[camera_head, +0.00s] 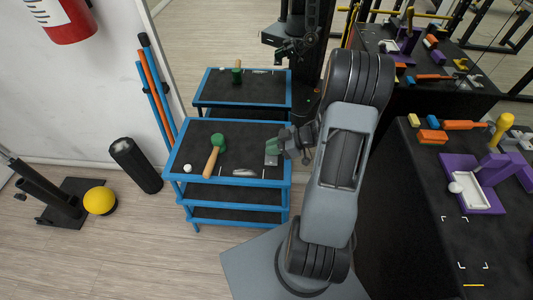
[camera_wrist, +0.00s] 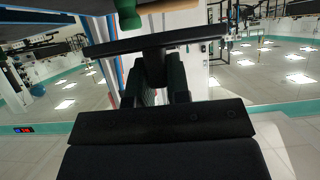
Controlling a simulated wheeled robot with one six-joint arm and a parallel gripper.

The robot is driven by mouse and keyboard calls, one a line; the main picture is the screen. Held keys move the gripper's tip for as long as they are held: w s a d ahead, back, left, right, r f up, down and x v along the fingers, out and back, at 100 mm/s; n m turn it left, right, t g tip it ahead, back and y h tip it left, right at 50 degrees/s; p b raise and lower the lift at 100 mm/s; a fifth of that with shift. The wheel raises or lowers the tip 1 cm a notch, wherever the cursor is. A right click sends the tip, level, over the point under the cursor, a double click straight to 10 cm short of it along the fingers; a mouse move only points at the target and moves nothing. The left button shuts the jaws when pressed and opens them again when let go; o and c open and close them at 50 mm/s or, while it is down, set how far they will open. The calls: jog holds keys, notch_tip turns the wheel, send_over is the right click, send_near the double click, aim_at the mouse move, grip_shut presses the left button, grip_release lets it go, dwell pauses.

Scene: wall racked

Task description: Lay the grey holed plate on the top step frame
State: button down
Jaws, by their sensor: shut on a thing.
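My gripper (camera_head: 282,147) is shut on the plate, coming in from the right. In the wrist view, a thin dark slab seen edge-on (camera_wrist: 110,46) lies across the ends of my gripper fingers (camera_wrist: 160,88); it appears to be the plate. I cannot tell whether the plate touches the tier.
On the top tier lie a green-headed mallet (camera_head: 212,160), a white ball (camera_head: 187,168) and a small pale object (camera_head: 244,173). A mirror behind repeats the stand. A black roller (camera_head: 135,165) and yellow ball (camera_head: 100,200) stand left. A dark table (camera_head: 450,245) with purple parts is right.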

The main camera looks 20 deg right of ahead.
jog(key=w+f, duration=0.2)
jog(key=f, duration=0.1)
jog(key=w+d+f+b, duration=0.1)
jog(key=w+f, duration=0.1)
jog(key=shift+w+f, duration=0.1)
jog(key=shift+f, duration=0.05)
jog(key=shift+w+f+b, duration=0.15)
jog(key=shift+f+b, duration=0.15)
jog(key=shift+f, duration=0.6)
jog(key=shift+w+f+b, duration=0.1)
jog(key=shift+f+b, duration=0.15)
jog(key=shift+f, duration=0.65)
jog(key=shift+f, duration=0.1)
jog(key=c, duration=1.1)
grip_release()
